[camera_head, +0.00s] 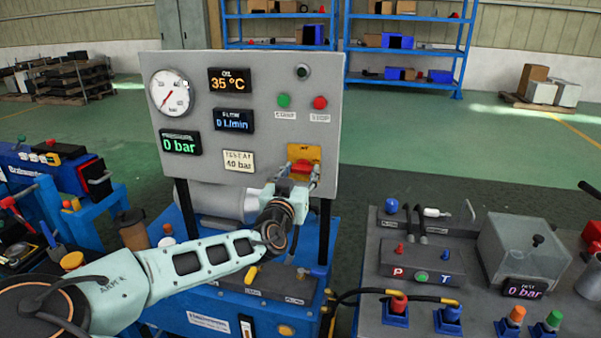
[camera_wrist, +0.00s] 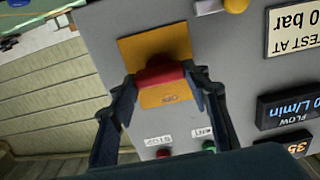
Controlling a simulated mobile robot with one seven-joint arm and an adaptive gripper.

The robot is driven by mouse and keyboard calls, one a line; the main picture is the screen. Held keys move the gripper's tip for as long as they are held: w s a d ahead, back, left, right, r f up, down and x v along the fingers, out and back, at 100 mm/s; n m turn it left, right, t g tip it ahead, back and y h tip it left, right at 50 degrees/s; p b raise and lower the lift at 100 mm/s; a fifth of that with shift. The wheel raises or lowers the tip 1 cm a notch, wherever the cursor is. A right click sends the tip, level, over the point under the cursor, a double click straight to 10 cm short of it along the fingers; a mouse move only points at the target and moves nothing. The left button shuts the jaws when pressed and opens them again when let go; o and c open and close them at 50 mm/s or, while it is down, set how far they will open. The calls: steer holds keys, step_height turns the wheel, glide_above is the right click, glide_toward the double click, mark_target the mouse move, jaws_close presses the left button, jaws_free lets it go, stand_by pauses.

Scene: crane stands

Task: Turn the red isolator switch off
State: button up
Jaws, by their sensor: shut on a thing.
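The red isolator switch (camera_head: 301,166) is a red handle on a yellow plate (camera_head: 313,152) at the lower right of the grey panel (camera_head: 240,75). In the wrist view the red handle (camera_wrist: 160,75) sits across the yellow plate (camera_wrist: 150,47), seen upside down. My gripper (camera_head: 297,178) has its two fingers at the two ends of the handle and is shut on it. The wrist view shows my gripper (camera_wrist: 162,88) with a finger on each side of the red handle. Lettering on the plate is too small to read surely.
Green start (camera_head: 284,100) and red stop (camera_head: 320,102) buttons sit above the switch. A pressure gauge (camera_head: 170,93) and several displays fill the panel's left. A bench with a clear box (camera_head: 520,250) and colored knobs stands at the right. Shelves stand behind.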

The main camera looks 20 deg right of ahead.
steer(key=n+p, duration=0.1)
steer(key=n, duration=0.3)
steer(key=shift+r, duration=0.1)
steer(key=n, duration=0.4)
steer(key=shift+w+a+n+p, duration=0.1)
steer(key=shift+a+n+p, duration=0.05)
steer(key=shift+n+p, duration=0.25)
steer(key=n, duration=0.6)
steer(key=n+p, duration=0.1)
steer(key=n, duration=0.1)
steer(key=shift+a+f+n, duration=0.1)
steer(key=shift+f+n, duration=0.1)
steer(key=shift+n, duration=0.2)
steer(key=o, duration=1.2)
steer(key=shift+c, duration=0.2)
steer(key=shift+a, duration=0.1)
steer(key=v, duration=1.2)
